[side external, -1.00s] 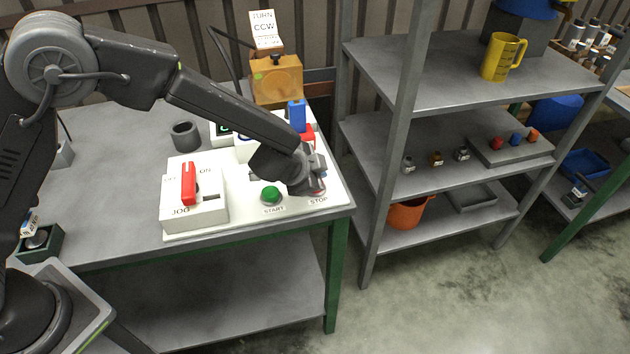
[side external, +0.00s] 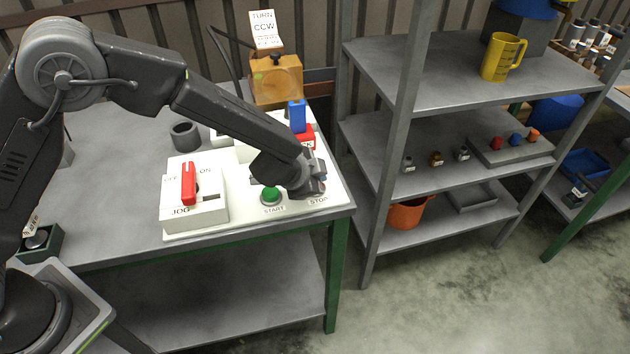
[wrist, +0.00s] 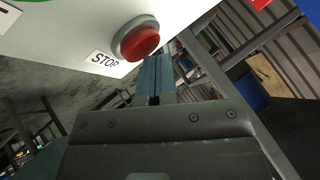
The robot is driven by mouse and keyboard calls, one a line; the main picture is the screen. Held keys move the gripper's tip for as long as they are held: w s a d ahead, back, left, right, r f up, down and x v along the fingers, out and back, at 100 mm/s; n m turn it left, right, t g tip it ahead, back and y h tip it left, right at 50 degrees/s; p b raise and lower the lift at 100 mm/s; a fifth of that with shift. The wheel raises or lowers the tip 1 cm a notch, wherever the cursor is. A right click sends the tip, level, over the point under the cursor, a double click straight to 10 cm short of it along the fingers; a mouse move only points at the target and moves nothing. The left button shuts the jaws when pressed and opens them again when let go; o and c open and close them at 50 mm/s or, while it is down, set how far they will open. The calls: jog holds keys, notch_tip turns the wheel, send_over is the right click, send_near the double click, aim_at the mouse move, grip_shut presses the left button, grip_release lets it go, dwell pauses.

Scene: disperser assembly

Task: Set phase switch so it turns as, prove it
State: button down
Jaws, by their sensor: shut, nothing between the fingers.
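My gripper (side external: 318,188) is shut and empty, low over the front right corner of the white control panel (side external: 240,224), at the STOP label. In the wrist view its closed blue-grey fingers (wrist: 156,72) are close beside the red stop button (wrist: 138,40); I cannot tell whether they touch it. The green START button (side external: 271,195) is just left of my gripper. A red-handled switch (side external: 188,184) marked OFF, ON and JOG stands at the panel's left. A blue lever (side external: 297,117) stands upright behind my forearm. A sign (side external: 265,30) reads TURN CCW above an orange-brown box (side external: 276,80).
A dark cup (side external: 185,136) stands on the table (side external: 110,170) behind the panel. A grey shelf rack (side external: 400,128) stands close on the right, with a yellow jug (side external: 503,56) on top. The table's left part is mostly clear.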

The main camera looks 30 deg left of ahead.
jog(key=shift+f, duration=0.35)
jog(key=shift+r, duration=0.1)
dwell(0.3)
jog(key=shift+r, duration=1.25)
jog(key=shift+r, duration=2.5)
